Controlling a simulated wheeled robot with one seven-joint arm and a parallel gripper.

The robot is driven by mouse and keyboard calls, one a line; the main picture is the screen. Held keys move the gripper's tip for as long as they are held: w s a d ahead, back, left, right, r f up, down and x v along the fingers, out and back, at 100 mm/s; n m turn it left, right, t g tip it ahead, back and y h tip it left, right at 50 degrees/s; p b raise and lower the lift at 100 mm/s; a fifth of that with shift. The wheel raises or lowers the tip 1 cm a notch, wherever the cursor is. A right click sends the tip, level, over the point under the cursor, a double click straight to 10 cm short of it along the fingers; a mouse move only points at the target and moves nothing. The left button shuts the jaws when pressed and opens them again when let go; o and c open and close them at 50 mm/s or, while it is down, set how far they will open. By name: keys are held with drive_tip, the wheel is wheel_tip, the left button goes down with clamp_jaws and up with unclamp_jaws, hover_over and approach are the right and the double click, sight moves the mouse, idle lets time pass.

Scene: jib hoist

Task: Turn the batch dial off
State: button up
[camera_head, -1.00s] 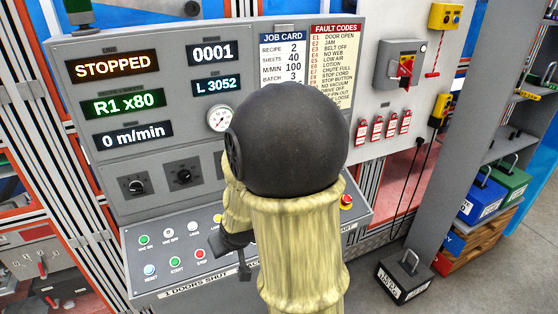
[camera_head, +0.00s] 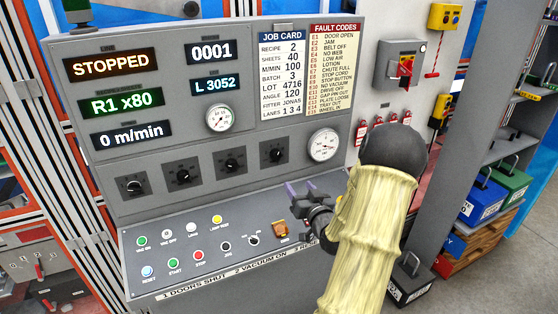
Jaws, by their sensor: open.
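The grey control panel (camera_head: 160,50) carries a row of black rotary dials: the far left dial (camera_head: 133,186), the second dial (camera_head: 183,176), the third dial (camera_head: 231,165) and the right dial (camera_head: 277,154). Their labels are too small to read, so I cannot tell which is the batch dial. A smaller black selector (camera_head: 254,240) sits on the lower sloped desk. My gripper (camera_head: 300,187) is open and empty, its purple-tipped fingers below the right dial and apart from it. My arm hides the right end of the desk.
Displays read STOPPED (camera_head: 115,64), R1 x80 and 0 m/min. The job card (camera_head: 283,72) lists batch 3. Coloured push buttons (camera_head: 173,263) and an orange switch (camera_head: 280,228) fill the desk. A round gauge (camera_head: 324,146) is right of the dials. Red padlocks (camera_head: 379,120) hang further right.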

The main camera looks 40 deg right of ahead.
sight(277, 156)
drive_tip(key=shift+w, duration=0.1)
drive_tip(key=p+x, duration=0.7)
drive_tip(key=x, duration=0.8)
drive_tip(key=shift+w+d+r, duration=0.1)
drive_tip(key=shift+w+d, duration=0.05)
drive_tip(key=shift+w, duration=0.2)
drive_tip(key=shift+x, duration=0.8)
drive_tip(key=shift+c, duration=0.3)
drive_tip(key=c, duration=0.9)
